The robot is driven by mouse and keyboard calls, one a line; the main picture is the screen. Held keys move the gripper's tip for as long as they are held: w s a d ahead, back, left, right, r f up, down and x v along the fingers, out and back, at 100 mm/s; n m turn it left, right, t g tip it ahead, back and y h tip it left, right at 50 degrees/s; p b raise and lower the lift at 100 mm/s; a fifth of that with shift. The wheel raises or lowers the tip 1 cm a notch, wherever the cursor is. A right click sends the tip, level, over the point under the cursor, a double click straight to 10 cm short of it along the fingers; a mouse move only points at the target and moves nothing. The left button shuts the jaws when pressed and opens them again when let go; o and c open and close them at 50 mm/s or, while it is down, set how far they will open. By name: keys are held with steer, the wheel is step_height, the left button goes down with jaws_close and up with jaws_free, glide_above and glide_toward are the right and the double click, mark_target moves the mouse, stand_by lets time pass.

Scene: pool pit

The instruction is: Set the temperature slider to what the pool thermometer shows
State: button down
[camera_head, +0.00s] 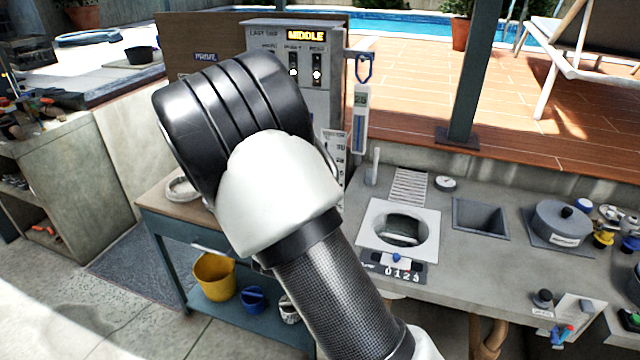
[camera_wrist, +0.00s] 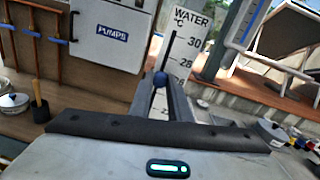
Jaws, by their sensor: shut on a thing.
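The temperature slider panel, marked WATER °C (camera_wrist: 189,22), stands beyond my gripper in the wrist view, with 30 and 28 readable and lower numbers partly hidden. It is partly covered by my arm in the head view (camera_head: 335,148). In the head view my arm hides the gripper.
The grey control cabinet (camera_head: 322,100) has two switches and a lit MIDDLE sign. The concrete counter (camera_head: 460,265) at right holds a round opening, a basin and a lidded pot. A yellow bucket (camera_head: 214,277) sits below the bench.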

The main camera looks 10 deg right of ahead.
steer(key=shift+f, duration=0.1)
steer(key=c, duration=1.7)
jaws_free()
steer(key=shift+o, duration=0.2)
steer(key=b+v, duration=0.1)
steer(key=v, duration=1.6)
steer(key=shift+s, duration=0.2)
steer(key=shift+f, duration=0.1)
